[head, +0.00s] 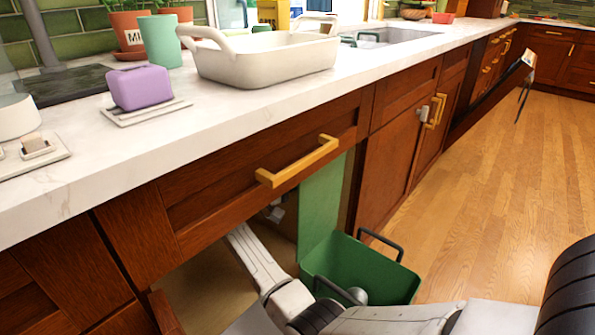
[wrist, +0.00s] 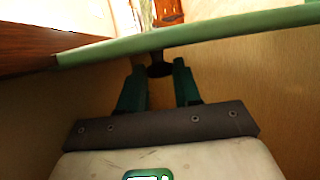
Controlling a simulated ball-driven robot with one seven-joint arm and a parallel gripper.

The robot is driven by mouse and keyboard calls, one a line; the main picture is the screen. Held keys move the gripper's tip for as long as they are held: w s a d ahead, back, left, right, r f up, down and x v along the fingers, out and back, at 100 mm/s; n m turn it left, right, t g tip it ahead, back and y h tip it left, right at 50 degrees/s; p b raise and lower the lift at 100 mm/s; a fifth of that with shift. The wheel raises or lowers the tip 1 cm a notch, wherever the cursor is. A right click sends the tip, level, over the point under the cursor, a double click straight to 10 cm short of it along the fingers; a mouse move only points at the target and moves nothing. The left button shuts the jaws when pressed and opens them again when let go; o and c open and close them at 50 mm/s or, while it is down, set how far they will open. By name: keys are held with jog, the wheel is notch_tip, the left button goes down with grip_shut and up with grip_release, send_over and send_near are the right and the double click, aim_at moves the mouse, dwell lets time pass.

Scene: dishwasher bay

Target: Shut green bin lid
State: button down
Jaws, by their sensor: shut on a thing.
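The green bin (head: 375,277) stands low, partly out of the open cabinet under the counter, with a dark handle at its side. Its green lid (head: 322,205) stands raised, nearly upright, at the bin's back. In the wrist view the lid (wrist: 200,37) shows edge-on as a green band with a dark knob (wrist: 159,70) below it. In the head view my arm reaches into the cabinet left of the lid, and the gripper is hidden there.
A drawer front with a gold handle (head: 297,162) hangs above the cabinet opening. The counter (head: 330,95) holds a white dish (head: 265,58), a purple block (head: 142,88) and a green cup (head: 160,41). The dishwasher door (head: 492,100) is tilted open farther back. Wood floor (head: 500,190) is clear at right.

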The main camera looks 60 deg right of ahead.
jog(key=shift+s+a, duration=0.2)
jog(key=shift+s, duration=0.3)
jog(key=c, duration=0.8)
grip_release()
jog(key=shift+w, duration=0.15)
jog(key=shift+p+v, duration=1.25)
jog(key=shift+v, duration=4.1)
